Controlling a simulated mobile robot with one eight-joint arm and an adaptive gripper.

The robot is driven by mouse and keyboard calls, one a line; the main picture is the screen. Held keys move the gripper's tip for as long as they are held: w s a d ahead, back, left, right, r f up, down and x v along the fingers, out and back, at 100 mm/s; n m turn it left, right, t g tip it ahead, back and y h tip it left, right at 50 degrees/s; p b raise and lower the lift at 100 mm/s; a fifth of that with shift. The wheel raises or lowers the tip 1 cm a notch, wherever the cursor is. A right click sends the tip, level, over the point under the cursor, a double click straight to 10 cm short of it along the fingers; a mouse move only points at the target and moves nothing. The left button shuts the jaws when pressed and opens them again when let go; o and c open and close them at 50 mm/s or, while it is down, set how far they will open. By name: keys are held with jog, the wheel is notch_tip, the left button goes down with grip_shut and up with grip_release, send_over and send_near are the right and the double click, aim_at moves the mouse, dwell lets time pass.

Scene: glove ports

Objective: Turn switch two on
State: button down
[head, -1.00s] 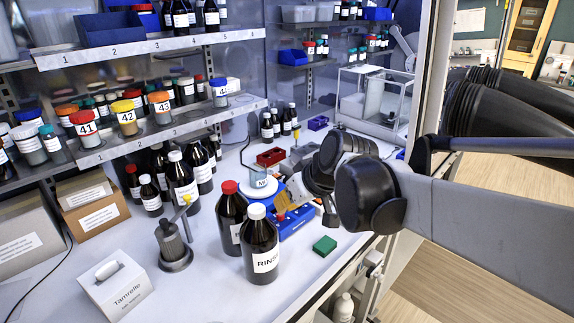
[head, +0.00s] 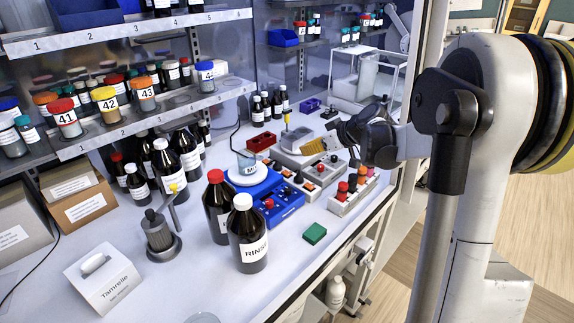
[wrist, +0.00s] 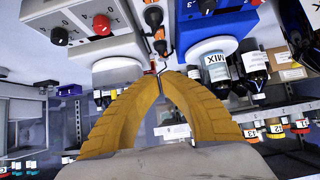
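Grey switch boxes stand on the bench in the head view. The wrist view shows a grey box (wrist: 82,18) with a red knob (wrist: 60,36) and a black knob (wrist: 103,25), beside orange switches (wrist: 160,42). My gripper (head: 305,147) is above the back of the boxes in the head view. Its yellow fingers (wrist: 160,74) meet at the tips in the wrist view, shut with nothing seen between them.
A blue stirrer (head: 283,205) with a white plate and a MIX beaker stands left of the boxes. Brown bottles, including RINSE (head: 248,235), stand in front. A green block (head: 314,233) lies near the front edge. A red tray (head: 260,143) is behind. Shelves line the left.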

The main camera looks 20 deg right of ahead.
jog(key=b, duration=0.3)
send_over(281, 167)
jog(key=s+d, duration=0.2)
jog(key=s, duration=0.1)
jog(key=f, duration=0.6)
jog(key=shift+s+a, duration=0.15)
jog(key=shift+a, duration=0.05)
jog(key=f, duration=0.1)
jog(key=f+b, duration=0.1)
jog(key=shift+w+a+f, duration=0.1)
jog(key=shift+w+f, duration=0.25)
jog(key=shift+w, duration=0.05)
jog(key=shift+f+b, duration=0.45)
jog(key=shift+f, duration=0.3)
